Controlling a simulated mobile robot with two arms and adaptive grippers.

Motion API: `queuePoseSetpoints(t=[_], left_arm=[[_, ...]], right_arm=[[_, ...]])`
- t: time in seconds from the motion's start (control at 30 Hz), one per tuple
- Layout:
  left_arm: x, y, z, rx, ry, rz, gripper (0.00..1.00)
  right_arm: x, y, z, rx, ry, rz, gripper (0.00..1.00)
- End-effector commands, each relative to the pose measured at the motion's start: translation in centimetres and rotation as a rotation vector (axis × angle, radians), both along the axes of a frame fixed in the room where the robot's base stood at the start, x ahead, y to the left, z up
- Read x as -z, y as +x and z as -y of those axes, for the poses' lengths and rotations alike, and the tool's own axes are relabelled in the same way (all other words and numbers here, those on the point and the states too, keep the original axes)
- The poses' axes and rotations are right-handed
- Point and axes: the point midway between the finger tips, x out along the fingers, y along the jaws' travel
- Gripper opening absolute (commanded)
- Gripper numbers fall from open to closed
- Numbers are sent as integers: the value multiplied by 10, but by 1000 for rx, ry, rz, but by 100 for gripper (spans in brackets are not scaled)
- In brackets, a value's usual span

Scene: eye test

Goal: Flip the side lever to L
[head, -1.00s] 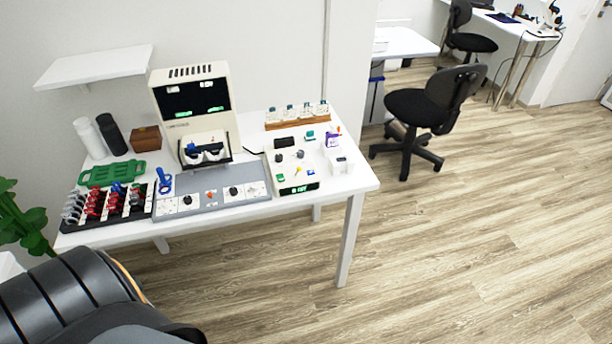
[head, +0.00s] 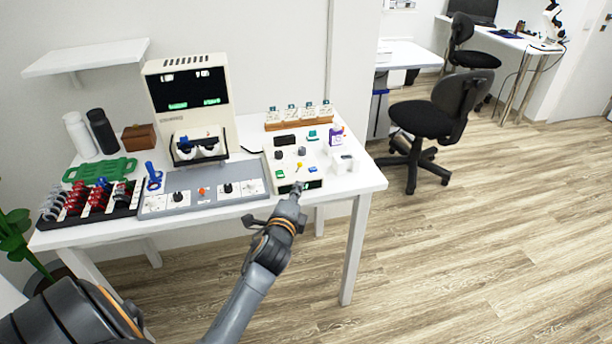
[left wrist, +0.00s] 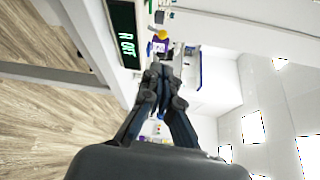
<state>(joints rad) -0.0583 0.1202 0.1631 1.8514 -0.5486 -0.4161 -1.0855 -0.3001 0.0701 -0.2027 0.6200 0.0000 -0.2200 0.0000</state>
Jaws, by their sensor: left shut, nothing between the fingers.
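A cream control box (head: 318,153) stands at the right part of the white table in the head view. Its top carries small knobs, a yellow lever (head: 298,167) and a blue piece (head: 313,169). A dark display (head: 314,184) is on its front face; in the left wrist view this display (left wrist: 125,35) reads "R OFF" in green. I cannot make out which part is the side lever; my gripper may hide it. My left gripper (head: 299,187) is shut and empty, at the box's front edge, covering part of the display. It also shows in the left wrist view (left wrist: 160,72). My right gripper is out of view.
A grey panel with knobs (head: 213,198) lies left of the box, with a cream machine (head: 188,116) behind it. A wooden rack (head: 300,123) stands behind the box, and a white container (head: 343,163) is at its right. The floor before the table is clear.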

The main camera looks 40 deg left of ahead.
Motion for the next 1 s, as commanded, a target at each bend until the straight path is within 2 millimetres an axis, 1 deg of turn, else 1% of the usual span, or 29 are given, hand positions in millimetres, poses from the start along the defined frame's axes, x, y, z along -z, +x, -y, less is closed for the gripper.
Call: queuePoseSetpoints(t=[0.27, 0.37, 0.47, 0.7, 0.8, 1.0], left_arm=[[0, 1, 0, 1, -2, -2, 0], [1, 6, -2, 0, -3, -1, 0], [2, 17, -6, 1, -2, 0, 0], [6, 57, -22, 0, -4, -1, 0], [8, 71, -28, 0, -5, -1, 0], [10, 88, -35, 1, -4, -2, 0]], right_arm=[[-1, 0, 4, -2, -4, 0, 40], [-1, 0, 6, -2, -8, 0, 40], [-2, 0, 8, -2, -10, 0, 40], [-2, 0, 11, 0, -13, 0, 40], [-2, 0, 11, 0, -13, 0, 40], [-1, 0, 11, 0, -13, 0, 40]])
